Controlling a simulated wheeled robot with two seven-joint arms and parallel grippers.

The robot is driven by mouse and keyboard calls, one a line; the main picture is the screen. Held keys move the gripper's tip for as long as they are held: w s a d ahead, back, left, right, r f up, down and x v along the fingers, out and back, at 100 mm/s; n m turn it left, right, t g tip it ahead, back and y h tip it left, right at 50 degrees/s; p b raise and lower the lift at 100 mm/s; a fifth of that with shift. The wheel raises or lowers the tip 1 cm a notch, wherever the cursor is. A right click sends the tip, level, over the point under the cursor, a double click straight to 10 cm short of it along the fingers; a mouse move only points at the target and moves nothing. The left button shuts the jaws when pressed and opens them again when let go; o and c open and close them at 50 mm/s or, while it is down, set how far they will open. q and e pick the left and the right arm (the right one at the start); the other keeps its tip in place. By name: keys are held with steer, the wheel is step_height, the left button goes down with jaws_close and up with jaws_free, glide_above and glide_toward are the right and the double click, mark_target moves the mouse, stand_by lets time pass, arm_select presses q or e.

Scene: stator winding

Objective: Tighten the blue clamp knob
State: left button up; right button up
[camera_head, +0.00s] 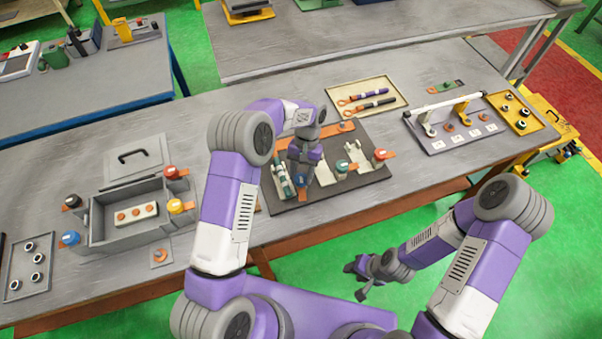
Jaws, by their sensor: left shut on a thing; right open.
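My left gripper (302,171) reaches down from above onto the dark fixture board (285,204). It is shut on the blue clamp knob (301,181), which is partly hidden beneath the fingers. How far the knob has turned cannot be told. A teal knob (341,166) and a red knob (380,154) stand on the same board to the right. My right gripper (363,281) is open and empty, out over the green floor in front of the table.
A grey box (98,222) with black, red, yellow and blue corner knobs stands left. A tray with two tools (392,85) lies behind the board. A rack with a white bar (446,105) is at right. Bare tabletop lies between the board and the rack.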

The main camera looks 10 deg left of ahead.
arm_select(q)
steer(key=m, duration=0.1)
steer(key=m+y, duration=0.1)
steer(key=m, duration=0.1)
steer(key=shift+w+d+r+m+t, duration=0.1)
steer(key=shift+d+r+m+t, duration=0.05)
steer(key=shift+r+m+t, duration=0.15)
steer(key=m+y, duration=0.1)
steer(key=m, duration=0.2)
steer(key=shift+m+t+b, duration=0.3)
steer(key=m+t+y, duration=0.1)
steer(key=m, duration=0.2)
steer(key=m+t, duration=0.1)
steer(key=m, duration=0.2)
steer(key=shift+s+d+f+y, duration=0.1)
steer(key=shift+s+y, duration=0.1)
steer(key=shift+y, duration=0.2)
steer(key=shift+m, duration=0.3)
steer(key=o, duration=1)
steer(key=shift+s+f, duration=0.1)
steer(key=shift+o, duration=0.2)
steer(key=s+v, duration=0.1)
steer(key=v, duration=0.6)
steer(key=shift+w+r, duration=0.25)
steer(key=shift+w, duration=0.3)
steer(key=shift+d, duration=0.15)
